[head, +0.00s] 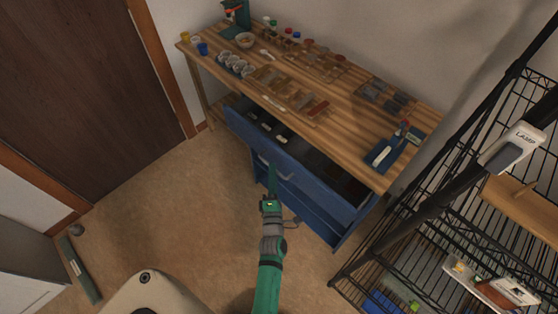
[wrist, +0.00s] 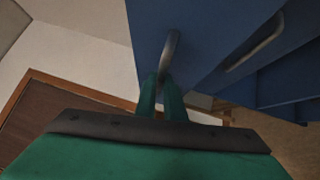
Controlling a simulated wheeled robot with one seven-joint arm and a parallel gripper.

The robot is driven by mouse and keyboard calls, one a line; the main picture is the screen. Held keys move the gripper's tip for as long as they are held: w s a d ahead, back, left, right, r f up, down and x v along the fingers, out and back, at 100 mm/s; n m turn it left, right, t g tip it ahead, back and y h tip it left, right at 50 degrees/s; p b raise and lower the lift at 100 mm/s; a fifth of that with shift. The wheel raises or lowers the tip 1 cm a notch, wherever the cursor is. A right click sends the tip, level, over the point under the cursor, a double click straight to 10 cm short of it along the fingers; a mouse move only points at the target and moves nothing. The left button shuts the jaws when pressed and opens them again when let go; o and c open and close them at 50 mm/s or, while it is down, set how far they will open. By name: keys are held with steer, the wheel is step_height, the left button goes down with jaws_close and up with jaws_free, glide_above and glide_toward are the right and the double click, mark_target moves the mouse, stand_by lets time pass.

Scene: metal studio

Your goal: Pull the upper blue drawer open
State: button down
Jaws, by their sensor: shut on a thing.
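The upper blue drawer (head: 300,172) stands pulled out from under the wooden workbench, and its inside shows from above with some pale items at its left. My gripper (head: 271,167) is at the front of this drawer. In the wrist view, the two green fingers (wrist: 161,95) of my gripper are shut on a metal handle (wrist: 172,50) on a blue front. A second metal handle (wrist: 255,46) shows to the right. The lower part of the blue cabinet (head: 312,212) is below the drawer, partly hidden by it.
The wooden workbench (head: 345,110) above holds bowls, cups, tools and small parts. A black wire shelf (head: 440,215) stands close on the right. The floor (head: 190,215) left of the drawer is clear up to the brown door (head: 85,90).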

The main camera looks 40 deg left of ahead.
steer(key=s+a, duration=0.2)
steer(key=s, duration=1.3)
steer(key=shift+s+a, duration=0.2)
steer(key=shift+s, duration=0.15)
steer(key=c, duration=1.8)
jaws_free()
steer(key=shift+c, duration=0.2)
steer(key=shift+s, duration=0.1)
steer(key=v, duration=1)
steer(key=shift+s+d, duration=0.2)
steer(key=shift+s, duration=0.1)
steer(key=shift+w, duration=0.1)
